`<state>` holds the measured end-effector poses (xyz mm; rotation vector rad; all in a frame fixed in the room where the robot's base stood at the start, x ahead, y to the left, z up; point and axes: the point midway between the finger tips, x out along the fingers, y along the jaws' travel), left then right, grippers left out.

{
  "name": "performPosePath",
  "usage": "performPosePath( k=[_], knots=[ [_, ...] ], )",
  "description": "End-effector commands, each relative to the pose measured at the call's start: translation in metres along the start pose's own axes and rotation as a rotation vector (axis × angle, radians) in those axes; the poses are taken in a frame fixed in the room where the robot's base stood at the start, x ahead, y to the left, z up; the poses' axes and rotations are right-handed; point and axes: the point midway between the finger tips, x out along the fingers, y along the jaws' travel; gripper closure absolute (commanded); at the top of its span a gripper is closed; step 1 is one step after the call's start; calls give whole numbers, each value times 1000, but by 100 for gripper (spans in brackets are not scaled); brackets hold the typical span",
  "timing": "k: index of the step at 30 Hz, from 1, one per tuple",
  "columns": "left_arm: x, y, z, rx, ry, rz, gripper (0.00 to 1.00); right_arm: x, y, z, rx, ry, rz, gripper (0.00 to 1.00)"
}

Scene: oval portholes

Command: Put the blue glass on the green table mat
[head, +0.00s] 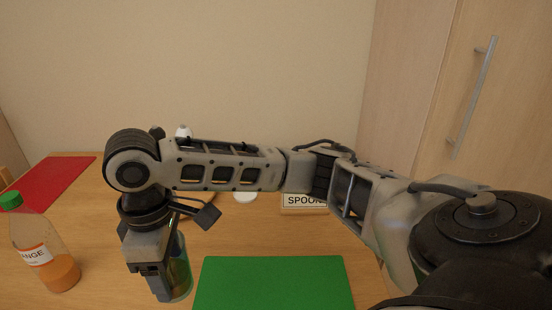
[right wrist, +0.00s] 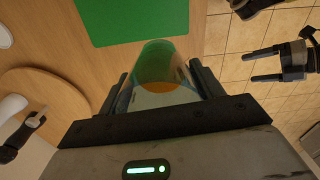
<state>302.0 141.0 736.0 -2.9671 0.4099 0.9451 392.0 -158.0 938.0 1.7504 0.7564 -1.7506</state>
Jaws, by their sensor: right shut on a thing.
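The blue glass (head: 181,272) is a clear, bluish-green tumbler, partly hidden by my right gripper (head: 160,290) in the head view. The gripper is shut on it. In the right wrist view the glass (right wrist: 153,65) sits between the two fingers, with an orange tint showing low in it. I cannot tell whether it touches the table. The green table mat (head: 273,284) lies flat, just right of the glass in the head view, and bare where visible. The glass is beside the mat, not over it. My left gripper (right wrist: 278,65) shows only in the right wrist view, fingers apart and empty.
An orange juice bottle (head: 45,255) with a green cap stands left of my right gripper. A red mat (head: 55,180) lies at the back left. A label reading SPOON (head: 304,201) stands behind the green mat. A round wooden board (right wrist: 55,95) lies at the far side.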

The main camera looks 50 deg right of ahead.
Motion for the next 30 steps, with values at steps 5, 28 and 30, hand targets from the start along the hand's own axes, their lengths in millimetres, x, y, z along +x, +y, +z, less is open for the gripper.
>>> performPosePath(
  k=[5,28,30],
  knots=[
    [4,1,4,-11,6,4,10,-2,-13,-11,-483,1,2,66],
    [7,2,7,-35,23,12,10,7,-8,-3,-1466,-19,0,66],
    [8,2,7,-37,25,13,10,15,5,8,-1466,-19,0,66]
  ],
)
